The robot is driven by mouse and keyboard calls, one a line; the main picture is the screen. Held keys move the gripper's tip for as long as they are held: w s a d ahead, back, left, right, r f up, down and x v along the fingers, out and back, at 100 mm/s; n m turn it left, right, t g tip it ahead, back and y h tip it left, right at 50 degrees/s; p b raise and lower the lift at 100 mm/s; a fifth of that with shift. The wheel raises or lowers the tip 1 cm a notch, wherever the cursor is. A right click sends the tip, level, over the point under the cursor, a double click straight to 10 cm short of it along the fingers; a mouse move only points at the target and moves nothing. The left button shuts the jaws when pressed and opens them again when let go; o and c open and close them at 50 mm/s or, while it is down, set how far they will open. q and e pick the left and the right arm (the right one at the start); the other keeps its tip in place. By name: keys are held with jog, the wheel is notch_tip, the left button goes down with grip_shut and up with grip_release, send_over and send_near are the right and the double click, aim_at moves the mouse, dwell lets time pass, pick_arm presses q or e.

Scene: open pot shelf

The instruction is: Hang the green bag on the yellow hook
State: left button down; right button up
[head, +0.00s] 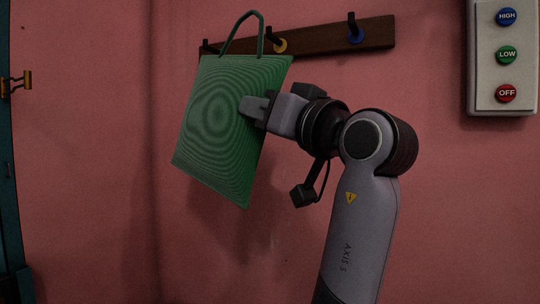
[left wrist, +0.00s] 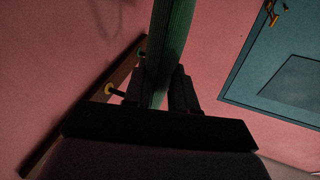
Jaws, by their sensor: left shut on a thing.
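The green bag (head: 222,125) hangs tilted in front of the pink wall, with its handle loop (head: 243,22) upward. My left gripper (head: 252,108) is shut on the bag's right side edge. In the left wrist view the bag (left wrist: 168,40) stands between the two fingers (left wrist: 160,90). The yellow hook (head: 280,46) is on the dark rail, just right of the handle in the head view; its yellow base also shows in the left wrist view (left wrist: 109,88). I cannot tell the depth gap between handle and hook. My right gripper is not in view.
The wooden rail (head: 325,38) also bears a blue hook (head: 355,34) at right and another hook (head: 207,47) at left, partly behind the bag. A button panel (head: 502,60) is at upper right. A teal door (head: 10,200) with a brass latch (head: 16,84) stands at left.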

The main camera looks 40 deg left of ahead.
pick_arm(q)
jog(key=shift+s+r, duration=0.1)
jog(key=shift+r, duration=0.4)
jog(key=w+a+f+p, duration=0.1)
jog(key=w+a+p, duration=0.1)
jog(key=w, duration=0.7)
jog(key=shift+w+a+f+p, duration=0.15)
jog(key=shift+w+f+p, duration=0.15)
jog(key=shift+p, duration=0.55)
jog(key=shift+f, duration=0.1)
dwell(0.3)
